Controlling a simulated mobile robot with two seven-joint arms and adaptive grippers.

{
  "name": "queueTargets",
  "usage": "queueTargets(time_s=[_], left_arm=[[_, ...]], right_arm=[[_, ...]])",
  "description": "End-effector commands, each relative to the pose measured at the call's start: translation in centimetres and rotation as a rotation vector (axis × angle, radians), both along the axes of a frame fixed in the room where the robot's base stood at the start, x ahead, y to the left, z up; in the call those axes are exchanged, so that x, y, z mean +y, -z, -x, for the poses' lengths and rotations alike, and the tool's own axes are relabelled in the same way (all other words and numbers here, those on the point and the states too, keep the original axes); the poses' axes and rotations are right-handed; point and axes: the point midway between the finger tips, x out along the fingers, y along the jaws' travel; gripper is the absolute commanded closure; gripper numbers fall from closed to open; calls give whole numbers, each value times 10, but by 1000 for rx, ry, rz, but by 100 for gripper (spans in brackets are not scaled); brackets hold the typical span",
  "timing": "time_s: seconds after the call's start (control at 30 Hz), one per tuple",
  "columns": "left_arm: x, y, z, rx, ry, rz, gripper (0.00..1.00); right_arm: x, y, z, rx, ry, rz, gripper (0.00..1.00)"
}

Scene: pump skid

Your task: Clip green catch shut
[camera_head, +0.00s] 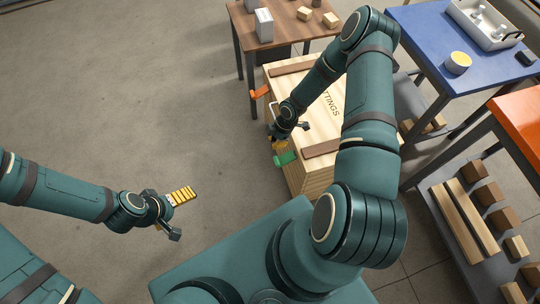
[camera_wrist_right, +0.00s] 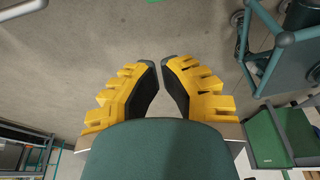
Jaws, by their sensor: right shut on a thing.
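The wooden crate (camera_head: 325,95) marked with lettering stands right of centre in the head view. The green catch (camera_head: 286,158) sticks out from its near left edge. An orange catch (camera_head: 259,92) sits on the same side, farther back. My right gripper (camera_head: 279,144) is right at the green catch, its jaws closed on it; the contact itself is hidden. In the wrist view, the yellow fingers of my right gripper (camera_wrist_right: 162,62) are close together with a narrow gap, and the catch does not show clearly there. My left gripper (camera_head: 184,195) is over bare floor, away from the crate.
An orange-topped bench (camera_head: 520,125) is at the right edge. The floor left of the crate is clear.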

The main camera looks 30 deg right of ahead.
Motion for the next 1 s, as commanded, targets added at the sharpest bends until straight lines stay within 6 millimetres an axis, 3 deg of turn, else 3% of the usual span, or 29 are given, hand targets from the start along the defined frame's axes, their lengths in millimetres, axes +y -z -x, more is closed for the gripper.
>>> queueTargets(time_s=[0.23, 0.37, 0.83, 1.0], left_arm=[[0, 1, 0, 0, 0, 0, 0], [0, 3, 1, 2, 2, 0, 0], [0, 19, 1, 3, 4, 1, 0], [0, 25, 0, 0, 3, 0, 0]], right_arm=[[1, 3, 0, 1, 2, -1, 100], [5, 15, -1, 2, 3, -1, 100], [29, 100, -6, 2, 3, -1, 100], [16, 121, -3, 1, 7, -1, 100]])
